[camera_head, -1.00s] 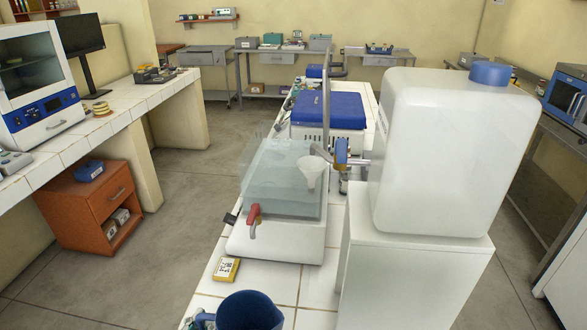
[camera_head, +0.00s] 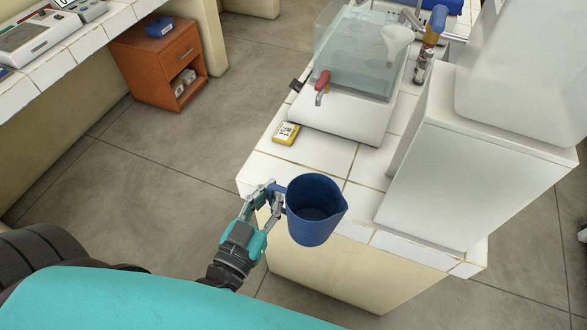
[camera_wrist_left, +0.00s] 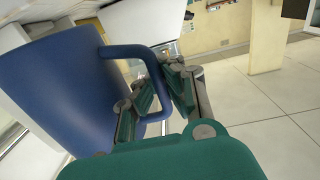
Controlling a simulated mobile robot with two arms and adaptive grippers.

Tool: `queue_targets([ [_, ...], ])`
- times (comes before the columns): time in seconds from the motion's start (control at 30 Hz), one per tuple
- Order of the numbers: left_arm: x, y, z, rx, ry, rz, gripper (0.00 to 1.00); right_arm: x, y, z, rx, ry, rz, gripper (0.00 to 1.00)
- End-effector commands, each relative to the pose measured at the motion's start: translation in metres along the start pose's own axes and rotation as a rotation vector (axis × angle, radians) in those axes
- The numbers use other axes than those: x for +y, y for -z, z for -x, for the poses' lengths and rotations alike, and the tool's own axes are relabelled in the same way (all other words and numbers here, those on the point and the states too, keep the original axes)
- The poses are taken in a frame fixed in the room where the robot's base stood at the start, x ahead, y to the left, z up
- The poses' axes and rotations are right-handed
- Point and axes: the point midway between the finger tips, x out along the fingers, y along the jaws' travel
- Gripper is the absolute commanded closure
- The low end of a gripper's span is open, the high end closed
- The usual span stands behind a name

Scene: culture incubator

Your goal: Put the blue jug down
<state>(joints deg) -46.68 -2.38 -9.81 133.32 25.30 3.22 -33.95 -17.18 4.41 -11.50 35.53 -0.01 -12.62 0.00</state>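The blue jug (camera_head: 312,222) is upright, with its open top facing my head camera. It appears in front of the near edge of the white tiled counter (camera_head: 305,158); I cannot tell whether its base touches anything. My left gripper (camera_head: 272,196) is at the jug's left side, with its fingers closed around the handle. In the left wrist view the jug (camera_wrist_left: 62,95) fills the left side, and its handle (camera_wrist_left: 152,62) runs down between the fingers (camera_wrist_left: 160,98). My right gripper is out of view.
A yellow-labelled small box (camera_head: 285,133) lies on the tiles behind the jug. A water bath (camera_head: 350,100) with a red tap (camera_head: 322,80) stands further back. A white stand (camera_head: 470,170) with a large container (camera_head: 530,75) is at the right. Bare tiles lie between.

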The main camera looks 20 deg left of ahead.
Motion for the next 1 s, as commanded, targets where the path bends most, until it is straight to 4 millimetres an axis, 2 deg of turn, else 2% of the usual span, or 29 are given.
queue_targets([
  [0.1, -0.013, 0.004, -0.024, 0.010, 0.002, -0.001, 1.00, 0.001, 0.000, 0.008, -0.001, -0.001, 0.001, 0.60],
  [0.4, -0.051, -0.004, -0.096, 0.007, 0.002, -0.003, 1.00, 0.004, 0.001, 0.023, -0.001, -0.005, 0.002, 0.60],
  [0.53, -0.064, -0.008, -0.120, 0.006, 0.002, 0.000, 1.00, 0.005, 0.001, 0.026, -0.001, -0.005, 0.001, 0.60],
  [0.63, -0.069, -0.011, -0.131, 0.005, 0.001, -0.001, 1.00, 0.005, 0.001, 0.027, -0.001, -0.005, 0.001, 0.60],
  [0.77, -0.072, -0.016, -0.136, 0.003, 0.001, 0.000, 1.00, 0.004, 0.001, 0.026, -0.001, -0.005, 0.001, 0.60],
  [1.0, -0.072, -0.046, -0.135, 0.001, 0.000, -0.001, 1.00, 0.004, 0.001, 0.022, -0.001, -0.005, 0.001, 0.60],
])
